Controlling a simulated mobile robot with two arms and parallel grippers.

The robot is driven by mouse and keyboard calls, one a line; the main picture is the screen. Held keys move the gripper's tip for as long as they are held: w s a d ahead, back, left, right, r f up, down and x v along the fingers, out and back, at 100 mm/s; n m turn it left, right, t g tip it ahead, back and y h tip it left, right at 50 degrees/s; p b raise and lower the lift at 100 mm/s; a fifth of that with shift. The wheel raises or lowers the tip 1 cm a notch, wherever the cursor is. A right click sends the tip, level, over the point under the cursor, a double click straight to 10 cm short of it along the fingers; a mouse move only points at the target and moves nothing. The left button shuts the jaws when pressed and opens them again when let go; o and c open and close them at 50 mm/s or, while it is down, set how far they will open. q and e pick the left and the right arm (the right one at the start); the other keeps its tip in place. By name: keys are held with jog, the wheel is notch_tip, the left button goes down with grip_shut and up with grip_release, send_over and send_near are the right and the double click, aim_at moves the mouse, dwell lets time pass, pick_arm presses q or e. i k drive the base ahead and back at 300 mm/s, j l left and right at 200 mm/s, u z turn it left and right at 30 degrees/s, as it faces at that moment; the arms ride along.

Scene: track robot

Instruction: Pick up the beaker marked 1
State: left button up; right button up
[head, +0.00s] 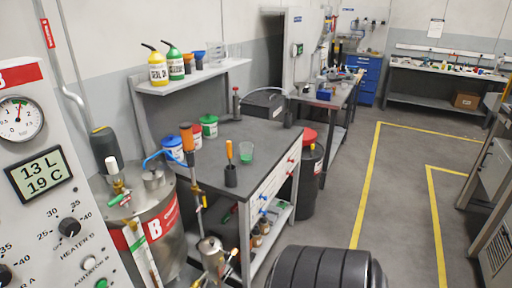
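Neither of my grippers is in view.
A steel tank (155,225) and gauge panel (32,180) stand at left. A black bin (309,185) stands beyond the bench. The grey floor (400,200) at right is clear.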

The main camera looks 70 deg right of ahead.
aim_at(247, 153)
jog(key=z, duration=2.1)
jog(key=i+l+u, duration=0.2)
jog(key=i+l, duration=0.25)
jog(key=i+l+u, duration=0.15)
jog(key=i+l, duration=0.3)
jog(key=i+l+u, duration=0.2)
jog(key=i+l, duration=0.2)
jog(key=l, duration=0.25)
